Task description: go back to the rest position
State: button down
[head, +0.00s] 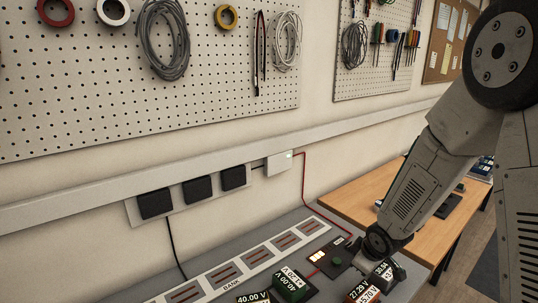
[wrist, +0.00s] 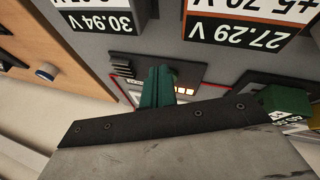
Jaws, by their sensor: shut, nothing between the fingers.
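My gripper (wrist: 157,87) shows in the wrist view as two green fingers side by side beyond a dark bolted plate. They are shut with nothing between them. They point over a dark module (wrist: 124,66) with small lit indicators; I cannot tell whether they touch it. In the head view my arm comes down from the upper right, and its end is low over the right end of the grey bench (head: 313,215). The fingertips are not clear there. A block labelled 27.29 V (head: 362,292) sits close by the arm's end, and a 30.94 V label (wrist: 105,20) shows in the wrist view.
A green block (head: 291,284) and a white strip with slots (head: 257,256) lie on the bench. Black boxes (head: 195,190) and a white box (head: 277,163) with a red cable (head: 304,180) are on the wall. A wooden table (head: 350,200) stands behind my arm.

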jog(key=s+r+m+g, duration=0.2)
jog(key=s+r+m, duration=0.2)
jog(key=s+r, duration=0.9)
jog(key=s+a+r+m+g, duration=0.1)
jog(key=s+r+m, duration=0.4)
jog(key=s+r, duration=0.8)
jog(key=shift+s+a+r+m+g, duration=0.25)
jog(key=shift+s+g, duration=0.35)
jog(key=shift+s, duration=2.35)
jog(key=shift+d+f, duration=0.1)
dwell(2.3)
